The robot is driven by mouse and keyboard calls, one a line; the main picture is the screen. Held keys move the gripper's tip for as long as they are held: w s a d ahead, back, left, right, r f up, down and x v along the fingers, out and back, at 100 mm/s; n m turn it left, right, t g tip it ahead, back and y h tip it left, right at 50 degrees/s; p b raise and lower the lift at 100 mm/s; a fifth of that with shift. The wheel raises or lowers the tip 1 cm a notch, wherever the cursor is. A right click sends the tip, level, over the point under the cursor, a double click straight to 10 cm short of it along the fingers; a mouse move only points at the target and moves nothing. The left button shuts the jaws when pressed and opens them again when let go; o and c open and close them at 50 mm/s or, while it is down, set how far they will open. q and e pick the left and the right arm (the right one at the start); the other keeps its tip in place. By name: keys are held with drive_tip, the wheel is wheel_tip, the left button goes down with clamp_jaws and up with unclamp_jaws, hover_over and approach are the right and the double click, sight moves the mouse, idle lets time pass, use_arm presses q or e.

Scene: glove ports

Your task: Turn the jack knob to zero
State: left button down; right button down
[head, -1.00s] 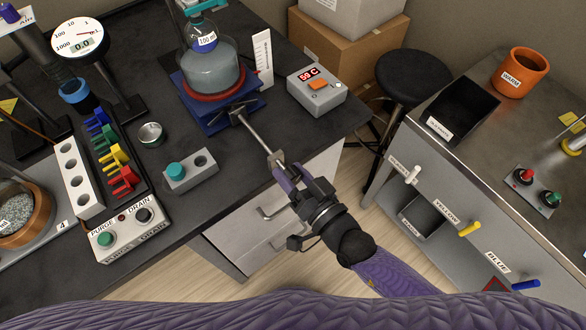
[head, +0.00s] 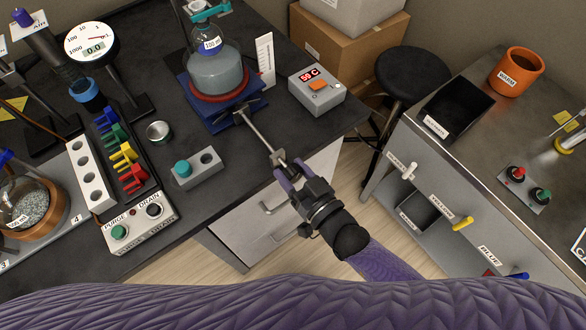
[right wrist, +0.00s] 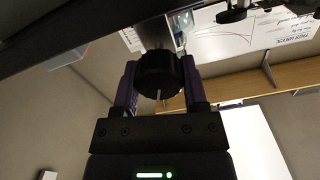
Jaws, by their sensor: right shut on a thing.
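The blue lab jack (head: 205,116) stands near the bench edge and carries a red ring and a round flask of grey liquid (head: 215,72). A metal rod (head: 257,135) runs from the jack past the bench edge to its knob. My right gripper (head: 284,170) is at the rod's end, shut on the knob. In the right wrist view the black ribbed knob (right wrist: 160,72) sits between my purple fingers, with a pale mark on its lower side. The knob is mostly hidden in the head view. My left gripper is not in view.
A white ruler (head: 265,60) stands behind the jack, and a box reading 59 C (head: 318,92) is right of it. A grey block with a teal knob (head: 196,170) lies in front. A drawer cabinet (head: 270,222) is below the gripper. A black stool (head: 410,75) stands between benches.

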drive_tip(key=shift+f, duration=0.1)
drive_tip(key=shift+c, duration=0.6)
unclamp_jaws()
drive_tip(key=p+v, duration=0.1)
drive_tip(key=v, duration=0.9)
drive_tip(key=shift+w, duration=0.1)
